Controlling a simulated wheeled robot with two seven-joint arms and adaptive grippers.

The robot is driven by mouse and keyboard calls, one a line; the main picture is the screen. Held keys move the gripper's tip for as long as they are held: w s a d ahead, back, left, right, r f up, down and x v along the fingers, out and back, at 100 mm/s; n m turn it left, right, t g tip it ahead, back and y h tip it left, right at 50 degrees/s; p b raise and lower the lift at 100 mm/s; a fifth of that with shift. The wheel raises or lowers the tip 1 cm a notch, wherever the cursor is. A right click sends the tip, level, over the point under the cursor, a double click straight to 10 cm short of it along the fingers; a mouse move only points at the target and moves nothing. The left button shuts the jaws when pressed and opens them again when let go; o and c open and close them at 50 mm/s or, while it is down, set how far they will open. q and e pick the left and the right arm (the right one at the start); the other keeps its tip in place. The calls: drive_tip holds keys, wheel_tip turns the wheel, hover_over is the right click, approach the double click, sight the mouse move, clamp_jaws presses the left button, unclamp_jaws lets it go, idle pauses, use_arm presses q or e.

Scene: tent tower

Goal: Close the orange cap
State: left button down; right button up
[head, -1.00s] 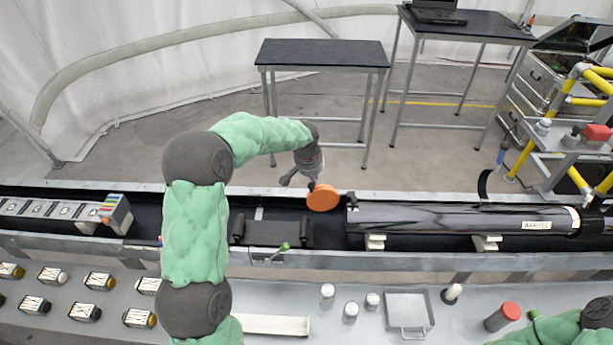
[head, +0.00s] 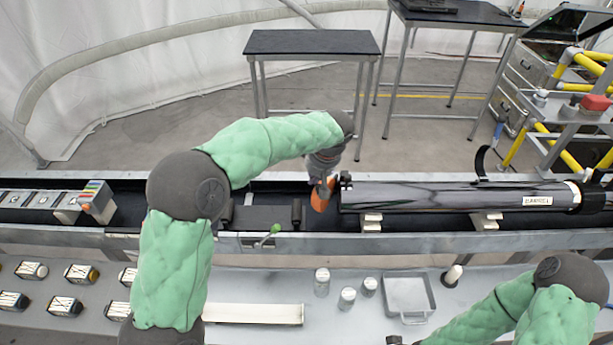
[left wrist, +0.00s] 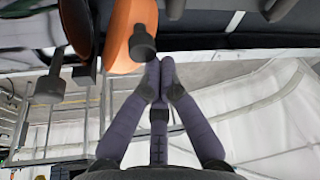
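The orange cap (head: 318,201) is at the left end of the long black tube (head: 450,197) and shows as a narrow shape, partly hidden by my left gripper (head: 326,188). In the left wrist view the orange cap (left wrist: 125,30) is close beside the fingers, with a dark round knob in front of it. My left gripper (left wrist: 160,68) has its fingertips together with nothing seen between them. Whether it touches the cap is unclear. My right arm comes in at the bottom right; only a dark end of its gripper (head: 395,341) shows at the bottom edge.
The tube rests on light supports (head: 371,221) in a dark trough. A small green-knobbed lever (head: 275,229) is to the left. Several small canisters and a grey tray (head: 408,296) stand on the front bench. A dark table (head: 310,42) stands behind.

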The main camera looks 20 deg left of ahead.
use_arm(q)
drive_tip(key=shift+s+d+n+g+y, duration=0.1)
drive_tip(key=shift+s+d+n+g, duration=0.1)
drive_tip(key=shift+d+n, duration=0.5)
drive_tip(key=shift+s+d+n+g+y, duration=0.1)
drive_tip(key=shift+s+d+n+g, duration=0.1)
drive_tip(key=shift+d+n, duration=0.5)
drive_tip(key=shift+s+d+n+g+y, duration=0.15)
drive_tip(key=shift+d+n, duration=0.25)
drive_tip(key=shift+d, duration=0.6)
drive_tip(key=a, duration=0.2)
drive_tip(key=w+a, duration=0.1)
drive_tip(key=a, duration=0.1)
drive_tip(key=shift+a, duration=0.1)
drive_tip(key=w+p+v, duration=0.1)
drive_tip(key=p+v, duration=0.2)
drive_tip(key=v, duration=0.7)
drive_tip(key=shift+s, duration=0.3)
